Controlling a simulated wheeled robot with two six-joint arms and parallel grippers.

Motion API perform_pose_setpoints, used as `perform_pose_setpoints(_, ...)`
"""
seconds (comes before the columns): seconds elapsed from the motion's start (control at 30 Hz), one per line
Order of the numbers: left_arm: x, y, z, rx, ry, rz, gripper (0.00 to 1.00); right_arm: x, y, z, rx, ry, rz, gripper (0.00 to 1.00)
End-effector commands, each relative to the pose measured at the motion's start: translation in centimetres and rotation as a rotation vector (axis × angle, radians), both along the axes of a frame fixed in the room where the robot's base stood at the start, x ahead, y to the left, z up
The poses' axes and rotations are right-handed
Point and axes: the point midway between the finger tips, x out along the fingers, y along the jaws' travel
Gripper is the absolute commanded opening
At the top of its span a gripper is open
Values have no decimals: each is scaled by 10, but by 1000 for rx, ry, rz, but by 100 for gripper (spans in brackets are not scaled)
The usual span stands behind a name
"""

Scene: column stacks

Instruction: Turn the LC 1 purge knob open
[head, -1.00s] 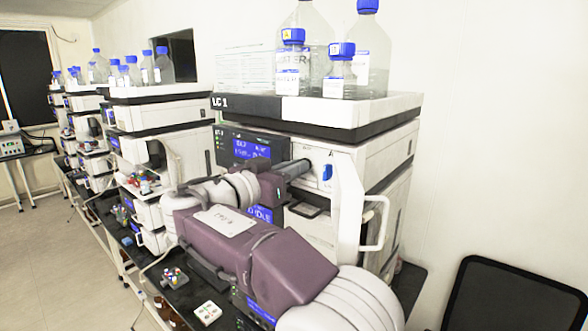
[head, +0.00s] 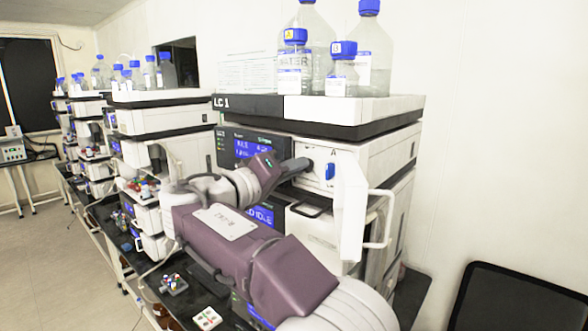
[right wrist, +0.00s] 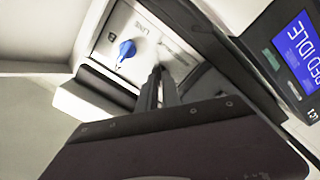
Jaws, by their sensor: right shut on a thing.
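The LC 1 stack (head: 355,106) fills the middle of the head view, with the name LC 1 on its dark top edge. My right gripper (head: 304,164) reaches the white front panel beside the blue knob (head: 330,172). In the right wrist view the fingers (right wrist: 159,76) are close together, with their tips at the panel. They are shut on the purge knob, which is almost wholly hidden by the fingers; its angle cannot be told. The blue knob also shows in the right wrist view (right wrist: 126,50), apart from the fingers, near the letters B and LINE. My left gripper is out of view.
Bottles with blue caps (head: 341,70) stand on top of the stack. A white open door with a handle (head: 352,208) sticks out right of my gripper. A lit blue display (head: 252,148) is to the left. Other stacks (head: 150,110) line the bench farther left.

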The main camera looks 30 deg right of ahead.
Motion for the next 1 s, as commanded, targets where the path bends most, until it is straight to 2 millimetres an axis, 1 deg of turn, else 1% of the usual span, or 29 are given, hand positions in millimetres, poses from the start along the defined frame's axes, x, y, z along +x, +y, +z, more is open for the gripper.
perform_pose_setpoints(0.3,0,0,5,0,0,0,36,0,-1,1,-115,272,-5,0)
perform_pose_setpoints(0.6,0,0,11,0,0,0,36,0,-1,1,-202,483,-5,0)
perform_pose_setpoints(0.8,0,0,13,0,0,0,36,0,-1,1,-241,574,-6,0)
perform_pose_setpoints(1.0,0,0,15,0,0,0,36,0,-1,1,-264,627,-6,0)
